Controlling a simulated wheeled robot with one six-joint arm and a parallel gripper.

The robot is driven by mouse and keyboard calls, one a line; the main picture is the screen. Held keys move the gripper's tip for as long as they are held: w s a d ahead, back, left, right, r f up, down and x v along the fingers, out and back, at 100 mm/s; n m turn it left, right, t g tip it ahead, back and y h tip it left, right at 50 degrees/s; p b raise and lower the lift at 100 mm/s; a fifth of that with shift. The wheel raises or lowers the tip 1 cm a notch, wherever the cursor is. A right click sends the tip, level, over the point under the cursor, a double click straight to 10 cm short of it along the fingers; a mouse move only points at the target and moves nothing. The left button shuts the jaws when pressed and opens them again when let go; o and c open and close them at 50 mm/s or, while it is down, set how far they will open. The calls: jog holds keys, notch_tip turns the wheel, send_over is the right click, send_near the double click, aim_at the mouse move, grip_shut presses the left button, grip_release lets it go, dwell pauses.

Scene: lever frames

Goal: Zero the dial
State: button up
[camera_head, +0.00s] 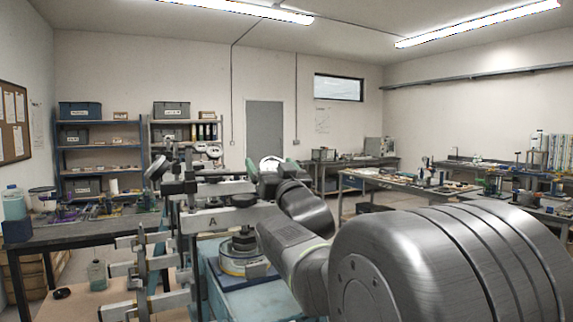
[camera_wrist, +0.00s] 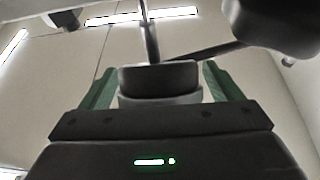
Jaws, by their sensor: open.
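My gripper (camera_head: 273,168) is in the middle of the head view, its green fingers apart. A pale rounded piece (camera_head: 271,160) shows between or behind them; I cannot tell whether it is the dial. In the wrist view the green fingers of my gripper (camera_wrist: 160,76) stand on either side of a dark block (camera_wrist: 158,77) with a pale rim below it; contact cannot be told. A grey lever frame (camera_head: 235,213) marked A stands left of my arm. A round device (camera_head: 238,264) with a black knob and yellow band sits below it. No dial reading is legible.
A dark workbench (camera_head: 85,234) with small parts is at the left. Shelves with bins (camera_head: 85,137) stand at the back. Another bench (camera_head: 415,184) is at the right. My arm hides much of the right foreground. A dark rod (camera_wrist: 150,32) crosses above the fingers in the wrist view.

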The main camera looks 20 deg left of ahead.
jog(key=c, duration=1)
